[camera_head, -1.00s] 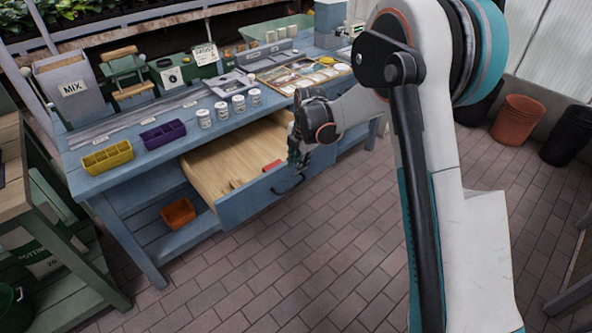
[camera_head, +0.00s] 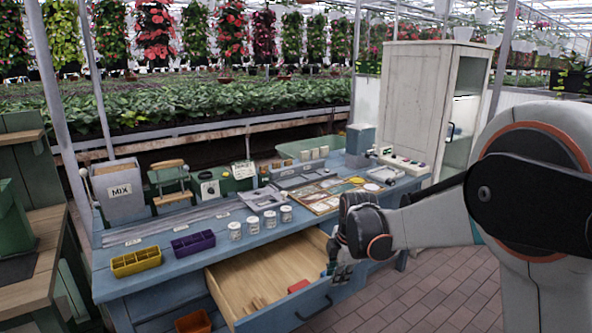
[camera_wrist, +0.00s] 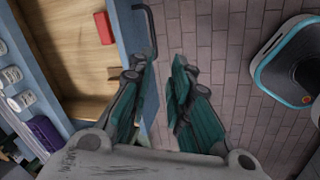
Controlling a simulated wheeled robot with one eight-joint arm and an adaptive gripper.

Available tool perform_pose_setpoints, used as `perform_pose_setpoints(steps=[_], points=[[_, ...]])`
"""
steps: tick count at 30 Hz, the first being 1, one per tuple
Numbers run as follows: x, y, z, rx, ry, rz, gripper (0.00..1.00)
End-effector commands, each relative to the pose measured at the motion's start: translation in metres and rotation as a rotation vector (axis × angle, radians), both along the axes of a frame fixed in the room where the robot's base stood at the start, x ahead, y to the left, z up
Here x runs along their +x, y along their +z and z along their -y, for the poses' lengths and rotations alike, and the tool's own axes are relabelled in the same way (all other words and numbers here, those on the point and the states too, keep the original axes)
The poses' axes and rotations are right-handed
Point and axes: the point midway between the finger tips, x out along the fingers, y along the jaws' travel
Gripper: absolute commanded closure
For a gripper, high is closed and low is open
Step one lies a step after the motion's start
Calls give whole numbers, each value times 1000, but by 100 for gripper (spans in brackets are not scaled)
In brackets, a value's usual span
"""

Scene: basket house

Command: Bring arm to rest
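My gripper (camera_head: 338,262) is above the right front part of the open drawer (camera_head: 262,272) of the blue workbench (camera_head: 130,284). In the wrist view my gripper (camera_wrist: 161,75) points down with its two teal fingers apart. Nothing shows between them, only brick floor. The drawer's front panel with its dark handle (camera_wrist: 150,30) is beside the left finger. A red block (camera_wrist: 103,28) lies in the drawer; it also shows in the head view (camera_head: 298,286).
Yellow (camera_head: 136,262) and purple (camera_head: 193,243) trays and white jars (camera_head: 235,231) stand on the bench. An orange bin (camera_head: 193,322) is below. A white cabinet (camera_head: 420,90) stands behind right. The brick floor (camera_head: 425,295) right of the drawer is clear.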

Motion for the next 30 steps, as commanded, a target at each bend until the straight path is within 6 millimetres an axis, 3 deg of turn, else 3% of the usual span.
perform_pose_setpoints(steps=[6,15,22,30], points=[[-50,56,19,69,-297,39,82],[-126,107,42,199,-702,93,82],[-186,126,57,319,-1001,132,82],[-254,127,72,491,-1339,170,82]])
